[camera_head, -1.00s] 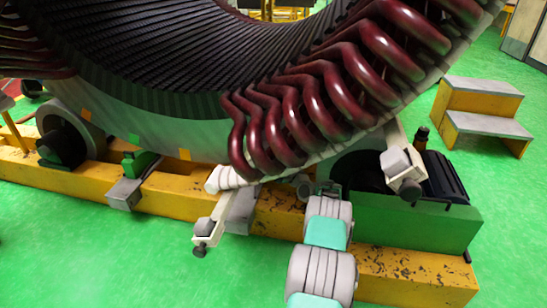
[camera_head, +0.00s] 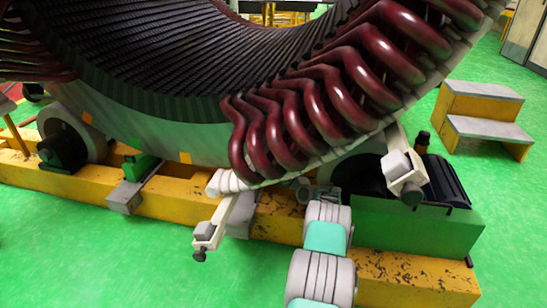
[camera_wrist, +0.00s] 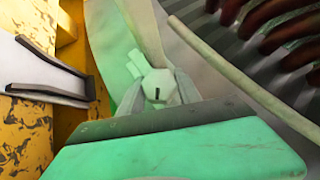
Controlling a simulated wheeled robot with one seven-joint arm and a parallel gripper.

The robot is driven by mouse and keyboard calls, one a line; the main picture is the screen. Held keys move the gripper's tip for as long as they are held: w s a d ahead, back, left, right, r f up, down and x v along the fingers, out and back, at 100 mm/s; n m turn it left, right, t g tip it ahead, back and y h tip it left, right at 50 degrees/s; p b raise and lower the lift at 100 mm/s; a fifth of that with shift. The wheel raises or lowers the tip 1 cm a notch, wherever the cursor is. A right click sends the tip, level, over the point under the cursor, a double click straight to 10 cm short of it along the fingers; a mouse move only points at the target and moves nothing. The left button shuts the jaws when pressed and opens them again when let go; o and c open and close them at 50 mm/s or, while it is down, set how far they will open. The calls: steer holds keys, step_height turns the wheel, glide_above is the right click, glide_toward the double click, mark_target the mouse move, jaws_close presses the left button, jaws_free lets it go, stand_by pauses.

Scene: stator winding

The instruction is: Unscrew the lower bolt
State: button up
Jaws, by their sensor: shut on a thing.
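A pale hexagonal bolt head (camera_wrist: 160,80) with a dark slot mark shows in the middle of the wrist view. My gripper (camera_wrist: 158,96) has a grey finger on each side of it and is shut on it. A pale bar end sticks out just above the bolt. In the head view my gripper (camera_head: 318,193) is at the lower edge of the stator (camera_head: 190,140), under the red coil ends. The held bolt cannot be made out there.
Red coils (camera_head: 310,125) overhang above my gripper. White bracket arms with knobs stick out at left (camera_head: 213,232) and right (camera_head: 404,172). A yellow rail (camera_head: 270,225) and green block (camera_head: 415,228) lie below. Yellow steps (camera_head: 480,118) stand at far right.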

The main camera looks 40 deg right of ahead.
jaws_close()
steer(key=shift+r+n+g+p, duration=0.4)
steer(key=shift+r+n+p, duration=0.1)
steer(key=shift+p, duration=0.25)
steer(key=shift+n+g+p, duration=0.5)
steer(key=shift+p, duration=0.1)
steer(key=shift+f+n+g+p, duration=0.1)
steer(key=shift+n+g+p, duration=0.3)
steer(key=shift+f+g, duration=0.4)
steer(key=shift+f, duration=0.05)
steer(key=o, duration=1.2)
jaws_free()
steer(key=shift+o, duration=0.2)
